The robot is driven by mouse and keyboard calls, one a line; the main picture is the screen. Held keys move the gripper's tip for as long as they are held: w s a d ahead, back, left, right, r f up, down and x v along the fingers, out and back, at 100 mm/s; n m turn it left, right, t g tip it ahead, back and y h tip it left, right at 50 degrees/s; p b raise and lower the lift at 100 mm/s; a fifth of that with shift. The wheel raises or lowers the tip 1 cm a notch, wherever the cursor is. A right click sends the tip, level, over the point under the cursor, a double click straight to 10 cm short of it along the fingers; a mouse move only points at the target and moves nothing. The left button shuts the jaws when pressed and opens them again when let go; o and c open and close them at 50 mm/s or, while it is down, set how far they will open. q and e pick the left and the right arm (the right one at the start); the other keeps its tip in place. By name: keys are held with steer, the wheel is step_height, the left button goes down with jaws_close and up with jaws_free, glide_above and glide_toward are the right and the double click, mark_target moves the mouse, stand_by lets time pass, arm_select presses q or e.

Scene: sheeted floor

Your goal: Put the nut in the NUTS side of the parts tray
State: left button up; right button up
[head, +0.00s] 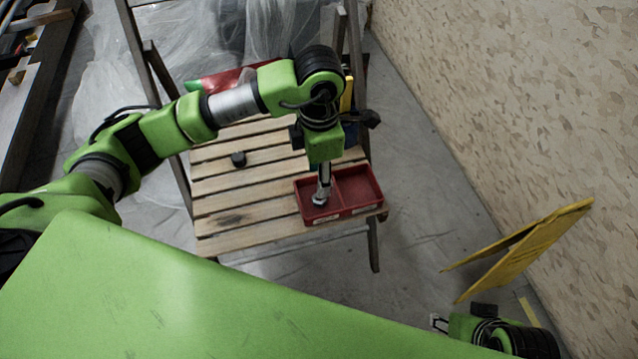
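The red parts tray (376,184) sits at the front right of the slatted wooden surface, split by a divider into a left and a right compartment. Small pale labels are on its front wall, too small to read. My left gripper (320,199) points down into the left compartment. Its fingers look close together, with a small grey-white shape at the tips; I cannot tell whether this is a held nut or the fingertips. A small dark, blocky piece (238,159) lies on the slats left of the tray; I cannot tell what it is. My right gripper (439,323) is low at the bottom right, away from the tray.
A red and green item (215,82) and a yellow item (347,95) are at the back of the slatted surface, partly behind my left arm. A yellow folding sign (525,250) stands on the floor at right, near the wall. The front-left slats are clear.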

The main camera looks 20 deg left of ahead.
arm_select(q)
step_height(320, 180, up, 4)
steer(key=shift+r, duration=0.1)
stand_by(0.6)
